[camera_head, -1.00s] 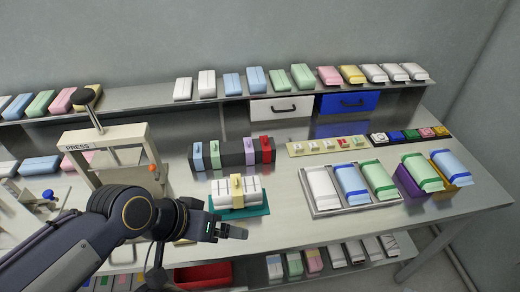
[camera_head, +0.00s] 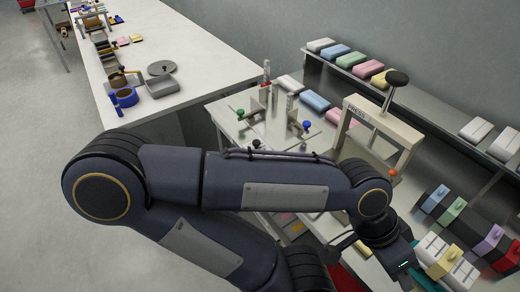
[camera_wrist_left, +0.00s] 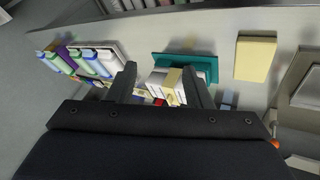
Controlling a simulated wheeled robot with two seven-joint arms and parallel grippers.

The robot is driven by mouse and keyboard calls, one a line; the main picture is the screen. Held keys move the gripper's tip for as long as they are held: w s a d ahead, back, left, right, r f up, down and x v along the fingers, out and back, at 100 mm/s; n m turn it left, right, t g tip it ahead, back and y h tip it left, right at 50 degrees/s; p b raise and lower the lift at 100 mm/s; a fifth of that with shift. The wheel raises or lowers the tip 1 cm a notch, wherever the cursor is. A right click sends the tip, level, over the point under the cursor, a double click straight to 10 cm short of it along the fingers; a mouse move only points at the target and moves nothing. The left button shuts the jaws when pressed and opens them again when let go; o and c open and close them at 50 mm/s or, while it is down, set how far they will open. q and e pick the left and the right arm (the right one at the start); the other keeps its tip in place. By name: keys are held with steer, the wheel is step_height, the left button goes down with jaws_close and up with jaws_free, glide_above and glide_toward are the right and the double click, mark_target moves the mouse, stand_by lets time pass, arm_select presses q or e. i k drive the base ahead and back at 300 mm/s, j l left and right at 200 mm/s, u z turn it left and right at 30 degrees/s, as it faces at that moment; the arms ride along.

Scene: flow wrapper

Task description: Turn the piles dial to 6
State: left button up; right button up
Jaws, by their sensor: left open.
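I cannot make out a dial marked for piles in either view. My left gripper (camera_head: 408,270) is at the lower right in the head view, partly cut off by the frame. In the left wrist view its two fingers (camera_wrist_left: 160,72) are apart, with nothing held between them. Beyond them, a white pack with a yellow band (camera_wrist_left: 172,84) lies on a teal mat (camera_wrist_left: 205,62). It also shows in the head view (camera_head: 436,244). My right gripper is in neither view.
The cream press (camera_head: 370,126) with a black-knobbed handle stands behind my left arm. A metal plate with green-knobbed (camera_head: 241,113) and blue-knobbed (camera_head: 307,125) levers is left of it. Coloured holders (camera_head: 452,210) stand at right. A long white table (camera_head: 185,50) is at the back left.

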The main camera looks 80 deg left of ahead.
mark_target(256, 143)
steer(key=u, duration=2.9)
steer(key=i+j+z, duration=0.1)
steer(key=i+j, duration=0.3)
steer(key=i+j+z, duration=0.1)
steer(key=i+j, duration=0.3)
steer(key=j, duration=0.25)
